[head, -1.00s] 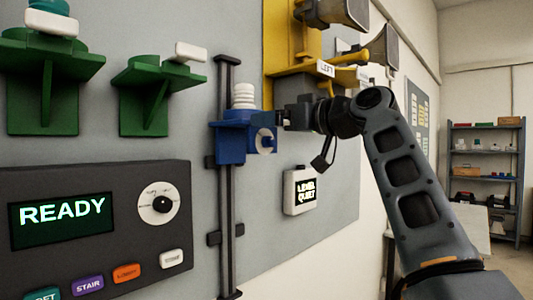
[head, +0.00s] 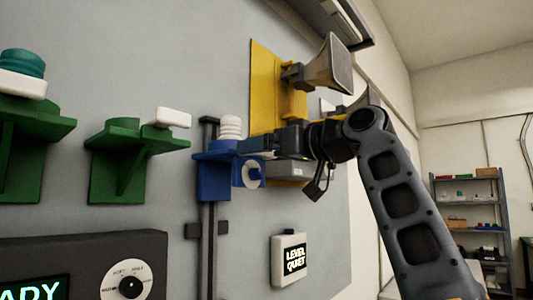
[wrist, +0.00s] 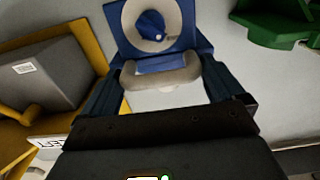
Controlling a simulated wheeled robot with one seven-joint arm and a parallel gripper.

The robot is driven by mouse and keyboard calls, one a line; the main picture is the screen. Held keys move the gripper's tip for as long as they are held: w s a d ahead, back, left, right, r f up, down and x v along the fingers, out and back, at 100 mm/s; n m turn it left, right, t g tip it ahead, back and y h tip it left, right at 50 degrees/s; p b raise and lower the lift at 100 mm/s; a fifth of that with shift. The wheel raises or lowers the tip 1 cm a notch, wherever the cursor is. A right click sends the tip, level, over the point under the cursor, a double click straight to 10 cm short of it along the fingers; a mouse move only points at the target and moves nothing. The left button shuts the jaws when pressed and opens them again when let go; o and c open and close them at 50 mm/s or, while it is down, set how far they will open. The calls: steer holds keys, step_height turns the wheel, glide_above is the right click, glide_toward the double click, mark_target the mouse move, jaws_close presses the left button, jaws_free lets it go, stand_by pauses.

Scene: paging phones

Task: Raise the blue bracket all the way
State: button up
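The blue bracket (head: 213,178) sits on a dark vertical rail (head: 209,240), a little below the rail's top end. A white ribbed cylinder (head: 231,128) stands on its top plate, and a pale ring (head: 250,173) shows on its right side. My gripper (head: 258,147) reaches it from the right. In the wrist view the bracket (wrist: 188,38) lies just ahead, and a pale rounded bar (wrist: 160,72) spans between my gripper's fingers (wrist: 163,88). The fingers appear shut on this part of the bracket; the exact contact is partly hidden.
Green brackets (head: 125,165) stand to the left, one with a white block (head: 172,117) on its arm. A yellow plate (head: 268,80) with a horn (head: 330,65) is close above and right of my gripper. A dark control panel (head: 60,255) is lower left.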

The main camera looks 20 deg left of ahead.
steer(key=shift+o, duration=0.4)
steer(key=shift+r, duration=0.15)
steer(key=shift+d, duration=0.15)
steer(key=b+v, duration=0.2)
steer(key=v, duration=0.5)
steer(key=shift+s+d, duration=0.2)
steer(key=shift+d, duration=0.05)
